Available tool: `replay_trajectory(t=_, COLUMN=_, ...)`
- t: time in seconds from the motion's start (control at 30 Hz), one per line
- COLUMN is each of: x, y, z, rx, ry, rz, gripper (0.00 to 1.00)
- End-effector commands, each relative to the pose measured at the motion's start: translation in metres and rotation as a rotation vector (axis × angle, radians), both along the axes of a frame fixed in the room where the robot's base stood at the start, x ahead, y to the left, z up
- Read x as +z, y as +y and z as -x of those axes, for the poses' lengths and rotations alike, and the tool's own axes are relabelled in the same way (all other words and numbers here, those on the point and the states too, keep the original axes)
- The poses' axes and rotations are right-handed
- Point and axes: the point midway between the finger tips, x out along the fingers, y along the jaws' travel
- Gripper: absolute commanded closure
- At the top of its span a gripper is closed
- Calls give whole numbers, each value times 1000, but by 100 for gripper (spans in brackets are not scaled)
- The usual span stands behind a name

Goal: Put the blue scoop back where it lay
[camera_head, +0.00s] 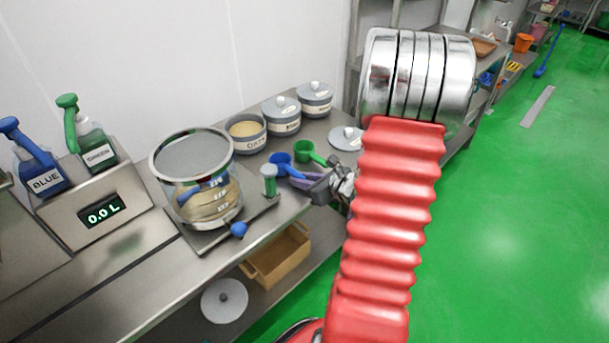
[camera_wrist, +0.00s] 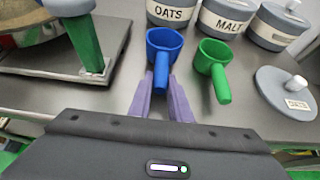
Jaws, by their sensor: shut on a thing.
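The blue scoop (camera_head: 281,158) is at the steel bench, left of the green scoop (camera_head: 304,151). My gripper (camera_head: 292,176) is shut on the blue scoop's handle. In the wrist view, the purple fingers of my gripper (camera_wrist: 161,88) sit on either side of the handle, with the scoop's bowl (camera_wrist: 164,42) pointing away and opening upward. The green scoop (camera_wrist: 215,55) stands apart just to the right. Whether the blue scoop touches the bench or hovers just over it, I cannot tell.
An open oats pot (camera_head: 246,146), a malt pot (camera_head: 281,125) and another lidded pot (camera_head: 314,110) stand behind the scoops. A loose lid (camera_head: 346,138) lies to the right.

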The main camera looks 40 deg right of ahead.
Motion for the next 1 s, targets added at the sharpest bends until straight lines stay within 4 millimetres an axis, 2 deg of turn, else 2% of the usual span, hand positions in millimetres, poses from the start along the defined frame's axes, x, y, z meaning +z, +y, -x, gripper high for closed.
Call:
replay_trajectory(t=0.33, x=-2, y=0, z=0, rx=0, ry=0, rz=0, gripper=100)
replay_trajectory(t=0.37, x=-2, y=0, z=0, rx=0, ry=0, rz=0, gripper=82)
replay_trajectory(t=0.4, x=-2, y=0, z=0, rx=0, ry=0, rz=0, gripper=79)
replay_trajectory(t=0.67, x=-2, y=0, z=0, rx=1, ry=0, rz=0, gripper=61)
replay_trajectory(t=0.83, x=-2, y=0, z=0, rx=1, ry=0, rz=0, gripper=61)
replay_trajectory(t=1.0, x=-2, y=0, z=0, rx=1, ry=0, rz=0, gripper=49)
